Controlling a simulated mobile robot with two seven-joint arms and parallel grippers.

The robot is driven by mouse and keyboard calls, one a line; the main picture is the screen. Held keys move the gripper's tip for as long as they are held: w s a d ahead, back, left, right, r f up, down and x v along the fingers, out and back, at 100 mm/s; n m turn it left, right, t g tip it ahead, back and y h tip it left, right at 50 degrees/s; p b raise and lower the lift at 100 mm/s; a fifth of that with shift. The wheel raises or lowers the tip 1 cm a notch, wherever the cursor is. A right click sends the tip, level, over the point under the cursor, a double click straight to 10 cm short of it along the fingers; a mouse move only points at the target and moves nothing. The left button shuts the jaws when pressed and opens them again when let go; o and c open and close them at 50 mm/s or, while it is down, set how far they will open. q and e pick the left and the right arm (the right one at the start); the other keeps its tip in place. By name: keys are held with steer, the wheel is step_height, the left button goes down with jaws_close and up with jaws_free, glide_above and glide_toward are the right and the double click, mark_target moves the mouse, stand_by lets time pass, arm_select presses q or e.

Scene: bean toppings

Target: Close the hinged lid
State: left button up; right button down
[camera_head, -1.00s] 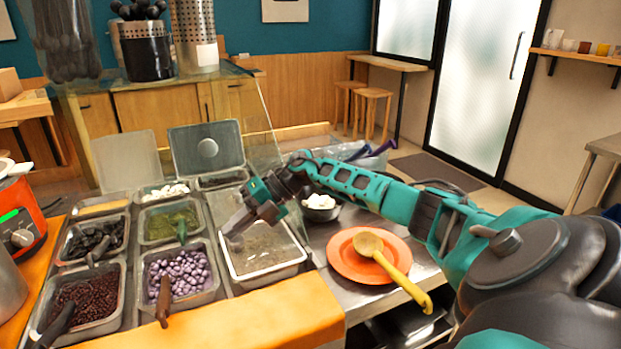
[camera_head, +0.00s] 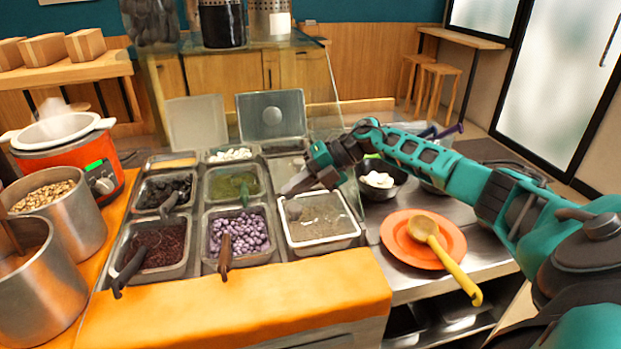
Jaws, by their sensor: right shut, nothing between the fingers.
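My right gripper (camera_head: 293,188) is shut and empty. It hovers over the back edge of a pan with grey-brown contents (camera_head: 320,217), in front of the grey lid and below it in the picture, apart from it. The gripper partly hides the pans behind it. My left gripper is not in view.
Pans of purple beans (camera_head: 238,232), dark red beans (camera_head: 155,246) and green topping (camera_head: 234,184) lie left of my gripper. A glass guard (camera_head: 325,95) rises behind. An orange plate (camera_head: 397,243) with a yellow ladle (camera_head: 455,272) and a dark bowl (camera_head: 378,191) are right.

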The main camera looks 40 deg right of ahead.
step_height(320, 180, up, 11)
steer(key=shift+s+r, duration=0.15)
steer(key=shift+s, duration=0.1)
steer(key=shift+d, duration=0.1)
